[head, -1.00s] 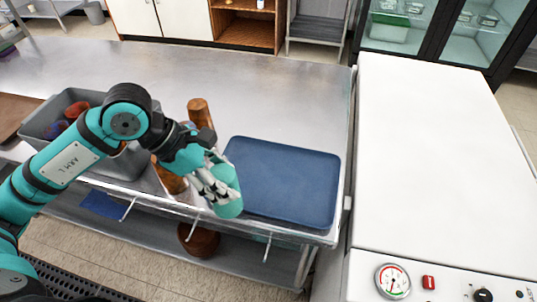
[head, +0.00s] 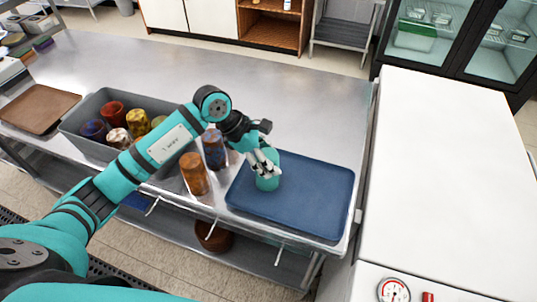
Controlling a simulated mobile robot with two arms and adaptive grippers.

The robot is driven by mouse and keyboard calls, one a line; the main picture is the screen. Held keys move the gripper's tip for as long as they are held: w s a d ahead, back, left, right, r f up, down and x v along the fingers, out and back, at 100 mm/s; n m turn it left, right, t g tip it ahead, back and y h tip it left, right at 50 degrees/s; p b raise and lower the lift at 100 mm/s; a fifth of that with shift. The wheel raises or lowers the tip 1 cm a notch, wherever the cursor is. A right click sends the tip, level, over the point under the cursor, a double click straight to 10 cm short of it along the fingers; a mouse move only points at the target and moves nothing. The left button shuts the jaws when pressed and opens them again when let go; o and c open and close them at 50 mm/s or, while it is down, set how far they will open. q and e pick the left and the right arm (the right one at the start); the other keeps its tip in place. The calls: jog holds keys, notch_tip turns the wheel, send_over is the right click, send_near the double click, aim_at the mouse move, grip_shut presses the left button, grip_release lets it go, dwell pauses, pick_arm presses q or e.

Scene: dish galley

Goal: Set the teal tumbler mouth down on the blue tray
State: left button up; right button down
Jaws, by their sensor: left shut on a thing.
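The teal tumbler (head: 267,184) is in the fingers of my left gripper (head: 265,167), which is shut on it. The tumbler is over the left part of the blue tray (head: 318,200), near its left edge. It looks close to vertical. The fingers hide its upper part, and I cannot tell whether its base touches the tray or which end its mouth is. The rest of the tray is bare. My right gripper is not in view.
A brown tumbler (head: 194,174) and a dark blue patterned one (head: 214,150) stand left of the tray. A grey bin (head: 85,142) holds several colored tumblers. A brown tray (head: 40,108) lies at far left. A white-topped machine (head: 440,180) stands right of the table.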

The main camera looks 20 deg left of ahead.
pick_arm(q)
jog(key=shift+f, duration=0.15)
jog(key=o, duration=1.2)
jog(key=shift+a+r, duration=0.15)
jog(key=shift+r, duration=0.15)
jog(key=b+v, duration=0.4)
jog(key=v, duration=0.7)
jog(key=shift+r, duration=0.35)
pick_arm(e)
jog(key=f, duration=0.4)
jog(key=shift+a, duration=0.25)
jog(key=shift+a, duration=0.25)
pick_arm(q)
jog(key=shift+s+f, duration=0.1)
